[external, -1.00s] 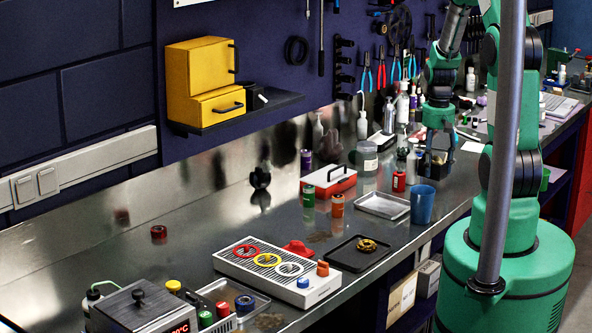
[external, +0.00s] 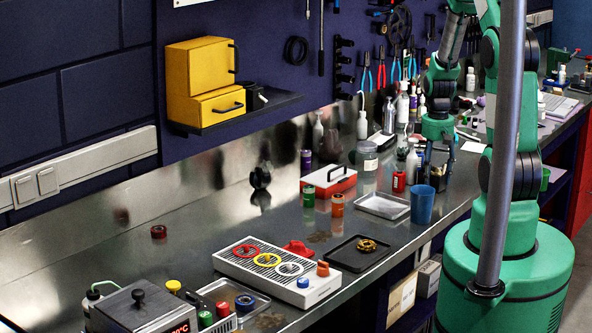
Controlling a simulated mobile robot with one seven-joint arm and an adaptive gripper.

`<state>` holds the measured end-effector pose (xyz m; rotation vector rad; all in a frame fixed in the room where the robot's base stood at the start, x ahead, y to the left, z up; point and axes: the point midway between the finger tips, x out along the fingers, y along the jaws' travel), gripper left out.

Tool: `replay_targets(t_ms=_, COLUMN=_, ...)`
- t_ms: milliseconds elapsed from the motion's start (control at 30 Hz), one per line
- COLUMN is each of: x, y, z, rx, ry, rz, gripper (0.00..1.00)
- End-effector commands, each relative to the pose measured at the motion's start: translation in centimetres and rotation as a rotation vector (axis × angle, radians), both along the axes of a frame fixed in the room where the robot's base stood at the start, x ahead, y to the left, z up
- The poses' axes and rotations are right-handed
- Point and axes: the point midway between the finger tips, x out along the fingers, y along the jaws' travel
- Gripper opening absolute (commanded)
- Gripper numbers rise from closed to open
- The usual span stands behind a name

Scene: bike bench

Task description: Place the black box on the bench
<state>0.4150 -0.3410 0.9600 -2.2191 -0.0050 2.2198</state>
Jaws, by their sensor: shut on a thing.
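My gripper (external: 436,168) is at the right end of the bench, pointing down, with its dark fingers shut on a dark, boxy thing, which I take to be the black box (external: 430,177). Fingers and box blend together, so its outline is hard to make out. It is low over the steel bench (external: 215,215), behind the blue cup. Whether its underside touches the bench cannot be told from here.
A blue cup (external: 422,204), a metal tray (external: 382,206) and a red can (external: 398,181) stand close to my gripper. Bottles (external: 411,165) stand just left of it. Another small black block (external: 254,97) sits on the wall shelf (external: 280,103) beside yellow cabinets (external: 203,82).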

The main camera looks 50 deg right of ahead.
Motion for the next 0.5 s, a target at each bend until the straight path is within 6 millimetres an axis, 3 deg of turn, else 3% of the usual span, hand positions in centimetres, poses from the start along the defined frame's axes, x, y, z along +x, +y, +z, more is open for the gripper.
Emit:
replay_targets(t_ms=167, x=0.01, y=-0.01, z=-0.35, rx=0.000, ry=0.000, rz=0.000, gripper=0.28)
replay_targets(t_ms=200, x=0.02, y=-0.02, z=-0.28, rx=0.000, ry=0.000, rz=0.000, gripper=0.62)
replay_targets(t_ms=267, x=0.01, y=-0.01, z=-0.27, rx=0.000, ry=0.000, rz=0.000, gripper=0.73)
replay_targets(t_ms=500, x=0.01, y=-0.01, z=-0.26, rx=0.000, ry=0.000, rz=0.000, gripper=0.73)
